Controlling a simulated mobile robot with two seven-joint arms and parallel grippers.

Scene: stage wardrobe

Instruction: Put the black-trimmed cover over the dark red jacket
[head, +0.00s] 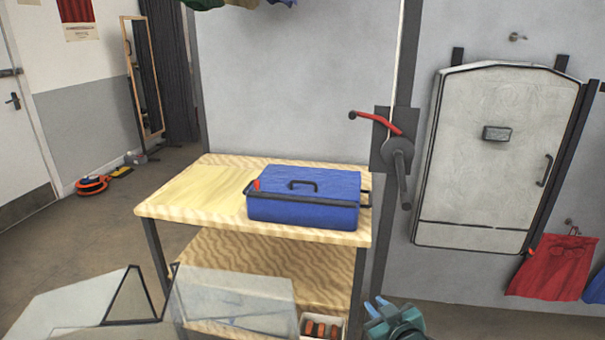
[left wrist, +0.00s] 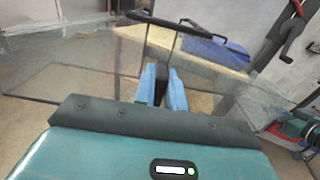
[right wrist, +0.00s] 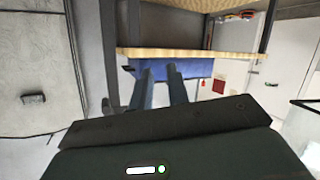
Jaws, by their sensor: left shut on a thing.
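A see-through cover (head: 235,300) with black trim spreads across the bottom left of the head view. It also shows in the left wrist view (left wrist: 90,72). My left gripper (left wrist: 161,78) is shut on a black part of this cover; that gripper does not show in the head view. My right gripper (head: 380,308) is at the bottom edge of the head view, to the right of the cover. Its fingers stand apart and empty in the right wrist view (right wrist: 160,78). I cannot make out a dark red jacket.
A wooden table (head: 185,190) bears a blue case (head: 305,195). A box of orange-brown items (head: 338,326) sits on its lower shelf. A crank (head: 398,160) is right of the table. A white black-edged panel (head: 495,150) and a red cloth (head: 552,268) hang at right.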

